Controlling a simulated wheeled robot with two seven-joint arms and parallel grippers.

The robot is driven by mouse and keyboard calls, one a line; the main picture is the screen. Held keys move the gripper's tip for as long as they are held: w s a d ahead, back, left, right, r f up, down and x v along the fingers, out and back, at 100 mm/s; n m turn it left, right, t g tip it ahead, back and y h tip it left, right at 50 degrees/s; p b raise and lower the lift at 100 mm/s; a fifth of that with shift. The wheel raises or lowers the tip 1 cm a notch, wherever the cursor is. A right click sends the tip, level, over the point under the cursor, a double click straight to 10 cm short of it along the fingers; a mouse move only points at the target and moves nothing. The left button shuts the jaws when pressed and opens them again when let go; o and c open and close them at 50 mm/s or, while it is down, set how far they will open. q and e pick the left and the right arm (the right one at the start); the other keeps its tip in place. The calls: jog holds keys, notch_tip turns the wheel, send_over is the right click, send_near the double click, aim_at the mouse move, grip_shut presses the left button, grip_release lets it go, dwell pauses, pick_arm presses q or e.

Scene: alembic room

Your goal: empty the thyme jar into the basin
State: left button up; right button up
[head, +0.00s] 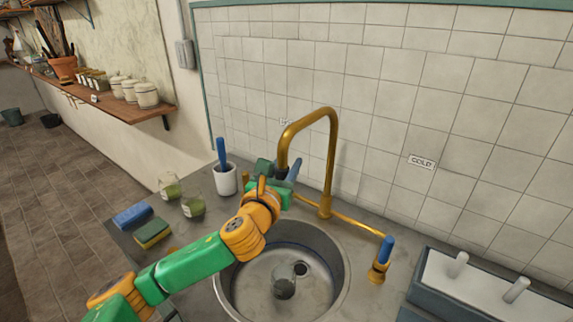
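The basin (338,262) is a round steel sink bowl set in the grey counter. A small glass jar (284,284) with a dark lower part stands in it, left of the drain. Two glass jars with green contents, the rear one (171,188) and the front one (193,206), stand on the counter left of the basin. I cannot read which is thyme. My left gripper (279,182) is behind the basin, just left of the brass spout, beside a blue handle (294,168). Its fingertips are mostly hidden, so I cannot tell whether it grips anything. My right gripper is out of view.
A brass faucet (331,155) arches behind the basin, with a blue-handled tap (381,260) at right. A white cup (225,181) holds a blue-handled tool. Blue (132,215) and yellow-green (152,233) sponges lie at left. A rack (470,280) with white pegs stands right.

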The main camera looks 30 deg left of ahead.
pick_arm(q)
grip_shut()
dwell(1.1)
